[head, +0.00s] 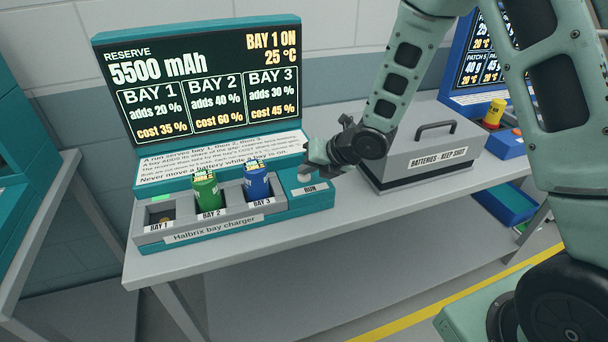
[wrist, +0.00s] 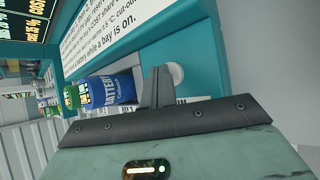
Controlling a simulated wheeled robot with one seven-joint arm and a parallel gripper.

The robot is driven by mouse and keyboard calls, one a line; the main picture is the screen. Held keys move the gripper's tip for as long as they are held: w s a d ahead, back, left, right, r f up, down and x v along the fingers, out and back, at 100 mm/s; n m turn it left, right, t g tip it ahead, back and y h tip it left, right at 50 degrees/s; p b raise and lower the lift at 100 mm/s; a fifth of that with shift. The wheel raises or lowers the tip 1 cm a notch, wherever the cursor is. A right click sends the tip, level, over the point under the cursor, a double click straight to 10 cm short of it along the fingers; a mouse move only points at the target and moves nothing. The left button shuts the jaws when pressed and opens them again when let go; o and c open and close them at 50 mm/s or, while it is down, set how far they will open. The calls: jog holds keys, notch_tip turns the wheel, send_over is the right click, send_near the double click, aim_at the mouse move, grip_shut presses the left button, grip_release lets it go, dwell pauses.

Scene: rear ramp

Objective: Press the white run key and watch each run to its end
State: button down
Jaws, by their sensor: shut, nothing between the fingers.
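The Halbrix bay charger (head: 290,208) stands on the bench. Its screen (head: 200,80) reads reserve 5500 mAh, BAY 1 ON, 25 °C. Bay 1 (head: 160,212) shows no upright battery and has a green light at its back. A green battery (head: 207,191) stands in bay 2 and a blue battery (head: 256,183) in bay 3. My gripper (head: 310,168) is shut and empty, over the RUN corner of the charger. In the wrist view the white run key (wrist: 176,74) shows beside my closed fingertips (wrist: 157,75); I cannot tell whether they touch it.
A grey box labelled "BATTERIES - KEEP SHUT" (head: 440,160) with a handle is closed, right of the charger. A second blue unit (head: 507,143) with a screen stands farther right. The grey bench (head: 250,255) is clear in front of the charger.

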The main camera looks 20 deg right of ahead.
aim_at(307, 178)
jog(key=shift+r, duration=0.65)
jog(key=shift+r+p, duration=1.8)
jog(key=shift+r, duration=0.75)
jog(key=s+a+r+m+g+h, duration=0.1)
jog(key=s+a+r+m+g, duration=0.1)
jog(key=s+m, duration=0.6)
jog(key=s+a+r+m+g+h+b, duration=0.1)
jog(key=s+a+r+m+g+h, duration=0.1)
jog(key=s+m, duration=0.7)
jog(key=s+a+r+m+g+h, duration=0.1)
jog(key=s+a+r+m+g, duration=0.2)
jog(key=s+m, duration=0.6)
jog(key=s, duration=0.6)
jog(key=shift+s+h+b, duration=0.3)
jog(key=shift+h+b, duration=0.05)
jog(key=shift+h, duration=0.05)
dwell(1.2)
